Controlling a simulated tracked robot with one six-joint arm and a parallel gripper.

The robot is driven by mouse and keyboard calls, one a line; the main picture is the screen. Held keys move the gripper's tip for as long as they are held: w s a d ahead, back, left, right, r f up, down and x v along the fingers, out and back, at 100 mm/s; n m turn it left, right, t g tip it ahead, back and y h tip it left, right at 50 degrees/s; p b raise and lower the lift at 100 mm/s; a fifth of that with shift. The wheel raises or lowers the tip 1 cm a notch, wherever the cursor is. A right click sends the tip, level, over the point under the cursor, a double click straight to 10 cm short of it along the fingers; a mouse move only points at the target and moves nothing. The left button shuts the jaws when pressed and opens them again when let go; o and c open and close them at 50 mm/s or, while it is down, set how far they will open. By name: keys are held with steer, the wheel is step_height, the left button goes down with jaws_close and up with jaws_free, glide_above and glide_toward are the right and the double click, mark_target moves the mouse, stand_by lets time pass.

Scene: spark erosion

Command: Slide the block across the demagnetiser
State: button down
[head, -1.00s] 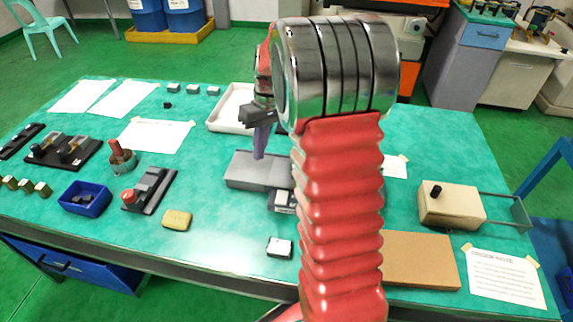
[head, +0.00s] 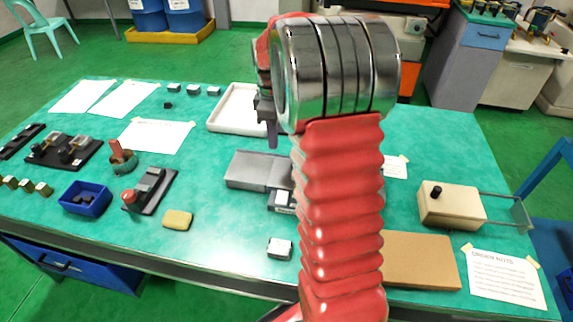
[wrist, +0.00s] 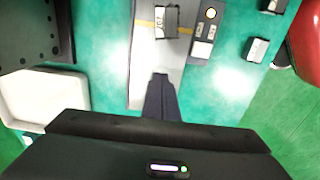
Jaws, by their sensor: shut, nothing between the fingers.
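The grey demagnetiser (head: 245,170) lies on the green table in the head view, its right part hidden behind my arm. In the wrist view its plate (wrist: 143,65) has a yellow line across it. A small grey block (wrist: 172,22) with a dark mark sits on the plate at that line; my arm hides it in the head view. My gripper (wrist: 160,78) is shut and empty, pointing at the plate, with a gap between its tips and the block. It also shows in the head view (head: 272,142). Whether the tips touch the plate I cannot tell.
A control box (wrist: 205,35) with a lit yellow button adjoins the plate. A white tray (wrist: 73,95) lies left of it in the wrist view. Another small block (head: 279,247) lies near the table's front edge. A cream box (head: 450,207) stands right of my arm.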

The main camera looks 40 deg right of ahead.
mark_target(284, 173)
steer(key=shift+f, duration=0.1)
step_height(284, 173, down, 10)
steer(key=shift+r, duration=0.25)
steer(key=shift+s+d+f, duration=0.15)
steer(key=shift+s+d, duration=0.9)
steer(key=shift+s, duration=0.05)
steer(key=shift+s+d, duration=0.35)
steer(key=shift+s+d, duration=0.1)
steer(key=s+d, duration=0.6)
steer(key=s, duration=0.1)
steer(key=s+d, duration=0.7)
step_height(284, 173, up, 14)
steer(key=shift+f, duration=0.15)
